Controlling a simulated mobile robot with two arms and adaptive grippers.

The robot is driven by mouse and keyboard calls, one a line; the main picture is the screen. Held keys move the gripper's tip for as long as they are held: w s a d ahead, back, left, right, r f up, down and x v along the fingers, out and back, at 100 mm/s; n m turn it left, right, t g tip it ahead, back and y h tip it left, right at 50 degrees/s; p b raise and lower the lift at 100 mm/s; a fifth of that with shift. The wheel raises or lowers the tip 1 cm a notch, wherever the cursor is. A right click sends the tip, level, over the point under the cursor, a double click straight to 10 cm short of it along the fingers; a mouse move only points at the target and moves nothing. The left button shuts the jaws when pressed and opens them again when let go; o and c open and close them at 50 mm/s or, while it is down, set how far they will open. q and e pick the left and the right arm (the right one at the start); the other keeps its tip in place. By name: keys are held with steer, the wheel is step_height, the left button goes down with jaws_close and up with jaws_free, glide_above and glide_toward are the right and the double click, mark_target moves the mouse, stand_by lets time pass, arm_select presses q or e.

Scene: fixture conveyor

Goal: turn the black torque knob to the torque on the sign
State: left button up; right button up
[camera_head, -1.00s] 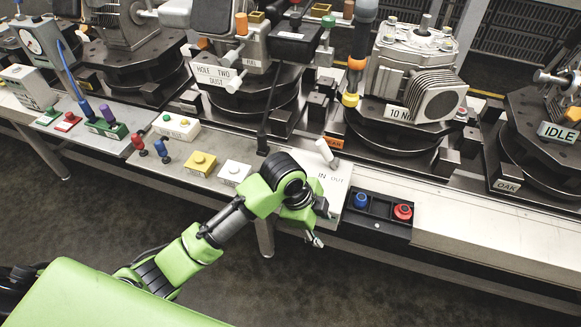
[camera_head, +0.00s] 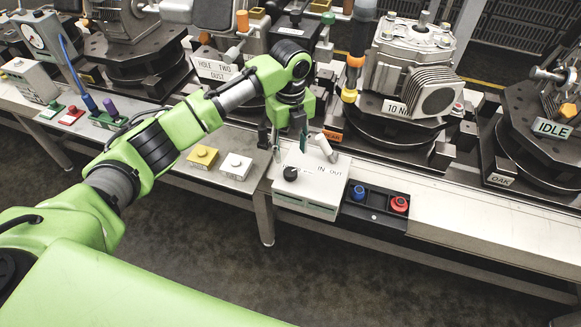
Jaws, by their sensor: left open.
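A black knob (camera_head: 290,174) sits on top of a white control box (camera_head: 308,208) at the front edge of the bench. Marks beside it are too small to read. A sign (camera_head: 394,108) on the grey gearbox reads "10 N"; its right end is hidden by the finned motor. My left gripper (camera_head: 289,146) is open, pointing down, just behind and above the knob, and looks empty. It appears apart from the knob. My right gripper is not in view.
A white lever (camera_head: 325,147) marked IN OUT stands on the same box. A black panel with blue (camera_head: 358,192) and red (camera_head: 400,204) buttons is at its right. Yellow (camera_head: 202,157) and white (camera_head: 235,165) button boxes are left. A tool (camera_head: 353,70) hangs behind.

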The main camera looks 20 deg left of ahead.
mark_target(291, 171)
arm_select(q)
step_height(291, 171, down, 9)
steer(key=shift+f+p, duration=0.1)
steer(key=shift+p, duration=0.45)
steer(key=c, duration=1.1)
